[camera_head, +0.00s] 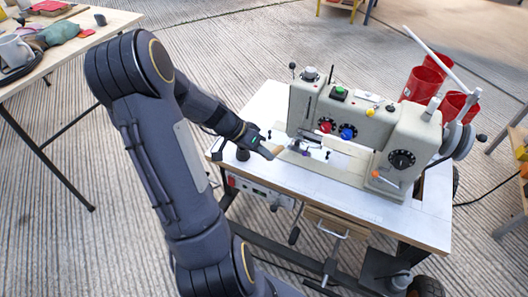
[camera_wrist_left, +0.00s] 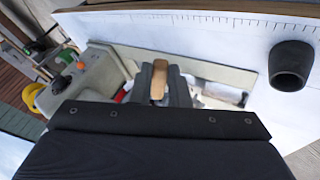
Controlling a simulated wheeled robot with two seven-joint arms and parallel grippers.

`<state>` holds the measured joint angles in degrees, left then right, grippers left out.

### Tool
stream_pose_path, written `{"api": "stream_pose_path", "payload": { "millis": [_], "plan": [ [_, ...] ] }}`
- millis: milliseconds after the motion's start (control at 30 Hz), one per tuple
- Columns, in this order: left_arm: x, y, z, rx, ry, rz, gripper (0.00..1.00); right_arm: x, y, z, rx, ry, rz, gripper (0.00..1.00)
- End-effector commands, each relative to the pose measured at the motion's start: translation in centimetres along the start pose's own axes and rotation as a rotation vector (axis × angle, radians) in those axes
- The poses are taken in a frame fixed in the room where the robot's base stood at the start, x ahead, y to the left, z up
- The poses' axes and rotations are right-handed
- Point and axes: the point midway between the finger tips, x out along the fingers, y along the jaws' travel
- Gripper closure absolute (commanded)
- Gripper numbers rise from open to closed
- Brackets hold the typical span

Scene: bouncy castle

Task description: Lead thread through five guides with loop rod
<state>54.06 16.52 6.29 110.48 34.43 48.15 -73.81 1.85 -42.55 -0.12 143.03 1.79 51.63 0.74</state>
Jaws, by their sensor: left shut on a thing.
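My left gripper (camera_head: 264,149) is at the left end of the beige sewing machine (camera_head: 345,125), above the white table top. It is shut on a tan wooden handle (camera_head: 278,150), which I take to be the loop rod's. The handle also shows between the fingers in the left wrist view (camera_wrist_left: 159,80). The rod's loop end is hidden or too small to make out. I cannot make out the thread or pick out the guides. A red knob (camera_head: 326,126) and a blue knob (camera_head: 347,132) sit on the machine's front. My right gripper is not in view.
The white table (camera_head: 420,222) has bare room along its front edge. A black cup-shaped holder (camera_wrist_left: 291,65) stands near my left gripper. Red cone-shaped things (camera_head: 420,84) stand behind the machine at right. A cluttered wooden table (camera_head: 100,28) is at far left.

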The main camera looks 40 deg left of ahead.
Motion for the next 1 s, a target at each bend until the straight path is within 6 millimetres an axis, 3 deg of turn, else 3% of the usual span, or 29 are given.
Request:
{"api": "stream_pose_path", "payload": {
  "millis": [500, 1000],
  "plan": [
    [-1.7, -0.1, 4.2, -0.002, 0.000, -0.001, 1.00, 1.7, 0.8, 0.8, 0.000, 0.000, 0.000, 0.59],
    [-1.9, 0.0, 4.6, 0.000, 0.000, 0.000, 1.00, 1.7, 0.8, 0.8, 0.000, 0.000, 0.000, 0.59]
  ]
}}
